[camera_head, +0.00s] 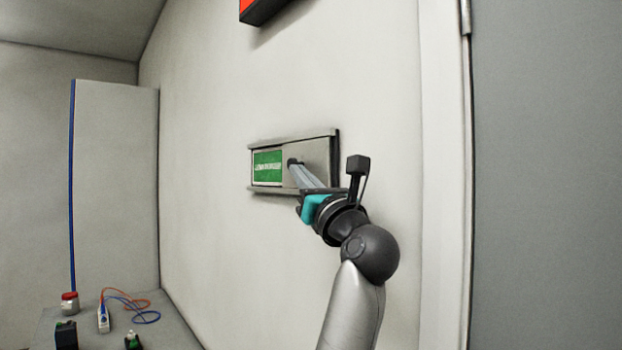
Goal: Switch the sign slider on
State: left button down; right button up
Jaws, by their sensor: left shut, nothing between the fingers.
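The sign slider (313,150) is a flat grey frame with rails above and below, mounted on the light wall. A green panel with white lettering (267,167) shows at its left, and a plain grey plate covers its right part. A small dark knob (292,162) sits at the plate's left edge, beside the green panel. My left gripper (296,168) is shut, its fingertips at or just in front of the knob. Whether they touch it I cannot tell. The fingers hide part of the plate. My right gripper is not in view.
A red and black box (262,12) is on the wall above. A white door frame (442,180) and grey door (545,180) stand at the right. A bench (175,330) at lower left holds a red-lidded jar (69,303), cables (135,303) and small dark items.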

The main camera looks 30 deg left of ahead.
pick_arm(q)
jog(key=shift+w+a, duration=0.1)
jog(key=shift+a, duration=0.05)
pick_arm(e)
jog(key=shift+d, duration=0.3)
pick_arm(q)
jog(key=w+a+p, duration=0.1)
jog(key=w+a, duration=0.2)
jog(key=a, duration=0.4)
jog(key=w+a+p, duration=0.1)
jog(key=w+a, duration=0.1)
jog(key=a, duration=0.5)
jog(key=shift+w+a+r, duration=0.25)
jog(key=shift+w, duration=0.15)
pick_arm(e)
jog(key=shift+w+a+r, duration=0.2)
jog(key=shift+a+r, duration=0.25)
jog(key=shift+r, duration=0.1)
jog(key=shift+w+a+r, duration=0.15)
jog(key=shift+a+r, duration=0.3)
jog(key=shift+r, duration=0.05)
